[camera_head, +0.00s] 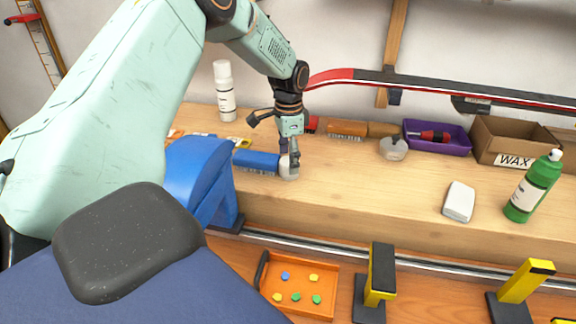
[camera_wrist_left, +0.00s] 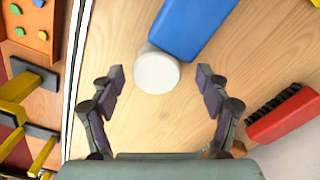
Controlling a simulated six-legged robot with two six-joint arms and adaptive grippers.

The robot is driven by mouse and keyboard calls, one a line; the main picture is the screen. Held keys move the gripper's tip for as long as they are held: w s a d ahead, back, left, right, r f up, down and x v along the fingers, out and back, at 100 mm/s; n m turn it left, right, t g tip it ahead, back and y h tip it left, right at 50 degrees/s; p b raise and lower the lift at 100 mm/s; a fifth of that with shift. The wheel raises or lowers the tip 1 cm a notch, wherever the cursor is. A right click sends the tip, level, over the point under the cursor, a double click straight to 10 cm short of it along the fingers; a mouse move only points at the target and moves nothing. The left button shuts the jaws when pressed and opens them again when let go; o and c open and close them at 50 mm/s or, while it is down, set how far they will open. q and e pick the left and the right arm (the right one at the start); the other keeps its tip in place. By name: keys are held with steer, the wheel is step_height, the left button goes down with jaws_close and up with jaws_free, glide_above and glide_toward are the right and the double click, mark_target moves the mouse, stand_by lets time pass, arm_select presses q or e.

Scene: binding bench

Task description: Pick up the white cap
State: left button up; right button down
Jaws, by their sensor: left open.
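The white cap (camera_wrist_left: 157,71) shows in the left wrist view as a round white piece at the end of a blue body (camera_wrist_left: 193,25). It touches that body; I cannot tell whether it is fixed to it. In the head view the cap (camera_head: 289,170) lies on the wooden bench at the right end of the blue body (camera_head: 257,161), partly hidden by my gripper. My left gripper (camera_head: 290,152) is open just above the cap. In the wrist view the fingertips (camera_wrist_left: 160,74) stand either side of the cap, with a gap on both sides. My right gripper is not in view.
A red brush (camera_wrist_left: 284,114) lies right of my gripper in the wrist view. A white bottle (camera_head: 225,97) stands behind left. A purple tray (camera_head: 437,137), wax box (camera_head: 513,141), white block (camera_head: 459,202) and green bottle (camera_head: 533,188) are to the right. An orange tray (camera_head: 322,272) sits lower in front.

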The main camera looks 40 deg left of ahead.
arm_select(q)
steer(key=shift+w+f, duration=0.25)
steer(key=shift+f, duration=0.8)
steer(key=shift+d, duration=0.15)
steer(key=shift+s+d+r, duration=0.3)
steer(key=shift+d, duration=0.05)
steer(key=shift+a, duration=0.15)
steer(key=c, duration=0.3)
steer(key=shift+w+a+f, duration=0.2)
steer(key=shift+w+f, duration=0.05)
steer(key=shift+f, duration=0.05)
steer(key=c, duration=0.3)
steer(key=shift+d+r, duration=0.1)
steer(key=shift+d, duration=0.1)
steer(key=shift+c, duration=1)
steer(key=shift+s+r, duration=0.25)
